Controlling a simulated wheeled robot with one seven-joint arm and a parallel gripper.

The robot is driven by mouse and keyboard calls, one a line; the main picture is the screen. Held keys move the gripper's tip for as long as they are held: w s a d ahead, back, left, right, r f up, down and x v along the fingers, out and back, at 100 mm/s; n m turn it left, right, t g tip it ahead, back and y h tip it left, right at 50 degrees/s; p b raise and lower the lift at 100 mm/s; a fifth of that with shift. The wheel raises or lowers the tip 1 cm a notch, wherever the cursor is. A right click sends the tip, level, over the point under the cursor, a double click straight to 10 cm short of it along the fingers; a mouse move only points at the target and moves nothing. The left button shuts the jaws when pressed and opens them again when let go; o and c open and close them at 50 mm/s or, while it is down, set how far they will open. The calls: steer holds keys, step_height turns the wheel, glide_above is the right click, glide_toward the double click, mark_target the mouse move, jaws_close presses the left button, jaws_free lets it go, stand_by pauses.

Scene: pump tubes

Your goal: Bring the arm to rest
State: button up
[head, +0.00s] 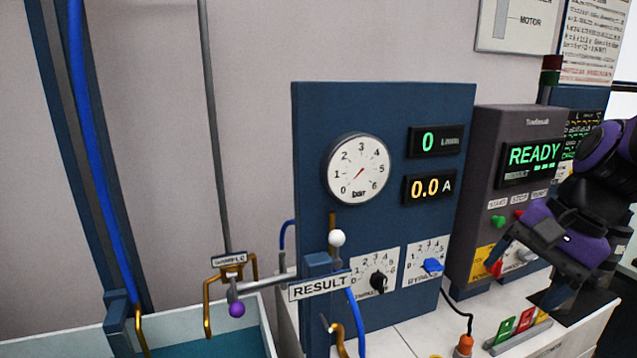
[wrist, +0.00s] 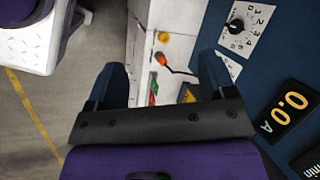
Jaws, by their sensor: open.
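My arm (head: 572,205), purple and black, reaches in from the right edge of the head view, in front of the grey READY unit. My gripper (head: 520,284) hangs at its end, tilted down and left, with its fingers apart. It covers part of the unit's lower right and the white bench top behind. In the wrist view my gripper (wrist: 160,82) shows two dark blue fingers spread wide. Nothing is between them; the white bench and floor show beyond.
A blue panel (head: 310,180) with gauge and knobs stands left of the READY unit (head: 482,155). A rack of coloured tags (head: 518,333) lies on the bench below my gripper.

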steer(key=s+d+r+n+t+h, duration=0.3)
steer(key=s+r+n, duration=0.3)
steer(key=n, duration=0.3)
steer(key=shift+r+t+h, duration=0.45)
steer(key=shift+t+h, duration=0.15)
steer(key=shift+s, duration=0.1)
stand_by(0.9)
